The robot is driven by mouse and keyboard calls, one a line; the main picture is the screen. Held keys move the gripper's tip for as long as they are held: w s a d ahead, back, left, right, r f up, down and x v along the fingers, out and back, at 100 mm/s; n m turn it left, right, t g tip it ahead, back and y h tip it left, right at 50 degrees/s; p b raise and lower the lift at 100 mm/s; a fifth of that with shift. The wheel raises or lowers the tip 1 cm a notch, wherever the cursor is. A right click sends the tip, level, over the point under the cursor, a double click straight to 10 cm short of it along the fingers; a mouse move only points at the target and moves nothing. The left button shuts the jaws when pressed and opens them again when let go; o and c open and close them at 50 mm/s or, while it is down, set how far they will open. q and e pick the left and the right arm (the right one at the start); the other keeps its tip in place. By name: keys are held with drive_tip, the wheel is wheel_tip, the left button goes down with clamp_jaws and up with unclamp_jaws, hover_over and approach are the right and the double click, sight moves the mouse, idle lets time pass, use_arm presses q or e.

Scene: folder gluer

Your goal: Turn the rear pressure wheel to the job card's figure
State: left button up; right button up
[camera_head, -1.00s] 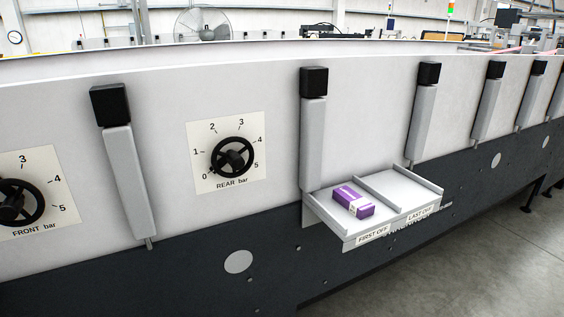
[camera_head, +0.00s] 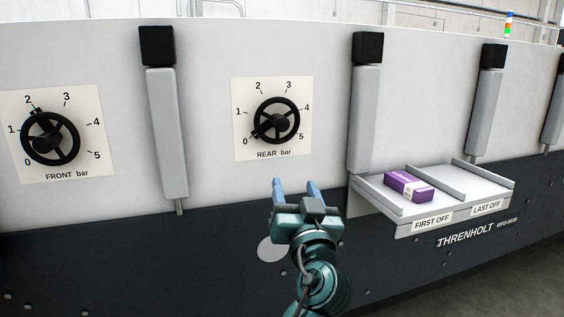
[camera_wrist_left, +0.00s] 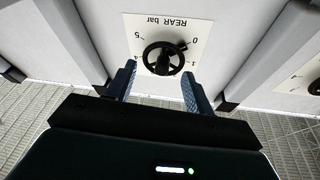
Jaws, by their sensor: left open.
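The rear pressure wheel (camera_head: 277,121) is a black spoked handwheel on a white plate marked 0 to 5 and "REAR bar". Its pointer appears to sit near 0. My left gripper (camera_head: 294,184) is open and empty, below the wheel and apart from it, fingers pointing toward the panel. In the left wrist view the wheel (camera_wrist_left: 165,58) shows upside down, ahead of and between the open fingers (camera_wrist_left: 160,85). The job card is not in view. My right gripper is not in view.
The front wheel (camera_head: 50,138) with its own dial is at left. Grey upright posts with black caps flank the rear dial (camera_head: 367,120). A tray (camera_head: 440,210) labelled FIRST OFF and LAST OFF juts out at right, holding a purple box (camera_head: 409,186).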

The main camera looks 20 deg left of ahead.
use_arm(q)
drive_tip(key=n+y, duration=0.1)
drive_tip(key=y, duration=0.1)
approach(283, 128)
drive_tip(key=p+x, duration=0.5)
drive_tip(key=shift+a+r, duration=0.15)
drive_tip(key=shift+r, duration=0.1)
drive_tip(key=p+x, duration=0.2)
drive_tip(key=x, duration=0.1)
drive_tip(key=shift+w+a, duration=0.1)
drive_tip(key=shift+w, duration=0.15)
drive_tip(key=shift+w+a, duration=0.3)
drive_tip(key=shift+w, duration=0.1)
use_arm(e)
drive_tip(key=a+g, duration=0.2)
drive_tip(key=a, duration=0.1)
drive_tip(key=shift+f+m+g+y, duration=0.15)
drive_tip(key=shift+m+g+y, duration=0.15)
use_arm(q)
drive_tip(key=shift+c, duration=0.5)
drive_tip(key=c, duration=0.9)
drive_tip(key=shift+o, duration=0.2)
